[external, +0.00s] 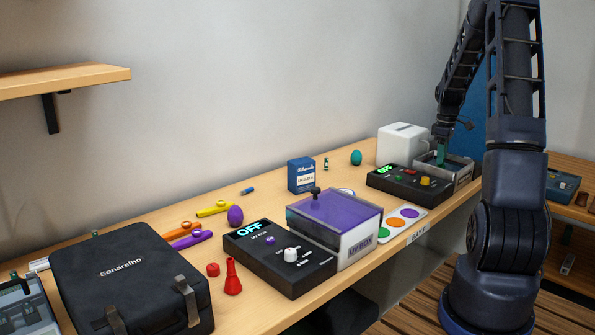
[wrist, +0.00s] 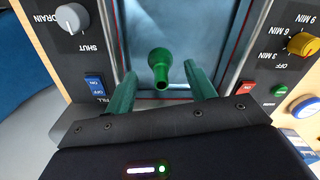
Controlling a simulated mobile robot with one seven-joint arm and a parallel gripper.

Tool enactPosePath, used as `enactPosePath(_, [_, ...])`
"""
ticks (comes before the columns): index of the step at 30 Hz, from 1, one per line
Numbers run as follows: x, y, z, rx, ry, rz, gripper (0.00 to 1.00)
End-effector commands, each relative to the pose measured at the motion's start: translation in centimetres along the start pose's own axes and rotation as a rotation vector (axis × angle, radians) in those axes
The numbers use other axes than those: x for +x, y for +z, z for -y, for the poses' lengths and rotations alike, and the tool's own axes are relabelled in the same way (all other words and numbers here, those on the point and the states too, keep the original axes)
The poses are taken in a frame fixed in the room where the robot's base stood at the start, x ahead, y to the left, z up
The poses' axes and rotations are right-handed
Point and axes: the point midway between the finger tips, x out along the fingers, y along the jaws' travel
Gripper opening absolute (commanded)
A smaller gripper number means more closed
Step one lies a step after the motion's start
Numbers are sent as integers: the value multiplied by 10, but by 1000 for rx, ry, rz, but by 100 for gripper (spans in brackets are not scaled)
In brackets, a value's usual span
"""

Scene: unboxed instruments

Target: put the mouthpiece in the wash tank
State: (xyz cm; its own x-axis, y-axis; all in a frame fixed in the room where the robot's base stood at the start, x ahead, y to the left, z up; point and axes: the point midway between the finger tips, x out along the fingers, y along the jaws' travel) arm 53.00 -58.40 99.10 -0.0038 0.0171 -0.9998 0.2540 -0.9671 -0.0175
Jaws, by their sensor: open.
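A green mouthpiece (wrist: 161,66) shows in the wrist view inside the grey metal wash tank (wrist: 262,22), with gaps between it and both fingers. Its narrow stem points toward the camera. I cannot tell whether it touches the tank floor. My gripper (external: 441,156) has green fingers and is open, pointing down over the tank (external: 464,176) in the external view. The mouthpiece is hidden there by the tank wall and gripper. A red piece of similar shape (external: 233,279) stands on the table's front left.
A control panel (external: 408,185) with knobs and switches adjoins the tank, and a white box (external: 402,145) stands behind it. The purple-lidded UV box (external: 335,225), a blue carton (external: 301,175) and a black case (external: 130,275) are further left.

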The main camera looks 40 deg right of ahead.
Motion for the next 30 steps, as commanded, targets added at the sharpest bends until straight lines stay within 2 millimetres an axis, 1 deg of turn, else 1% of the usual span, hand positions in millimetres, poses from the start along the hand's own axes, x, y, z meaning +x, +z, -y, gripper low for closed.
enactPosePath(1, [-12,0,-1,0,3,-1,55])
enactPosePath(3, [-25,0,0,0,3,-1,55])
enactPosePath(9, [-60,0,0,-1,2,0,55])
enactPosePath(15, [-78,0,0,-2,0,0,55])
enactPosePath(22, [-85,-2,3,-1,2,0,55])
enactPosePath(23, [-87,-4,5,-1,4,-1,55])
enactPosePath(26, [-99,-17,23,2,18,-3,55])
enactPosePath(29, [-120,-36,54,12,40,-10,55])
enactPosePath(30, [-129,-44,70,18,50,-15,55])
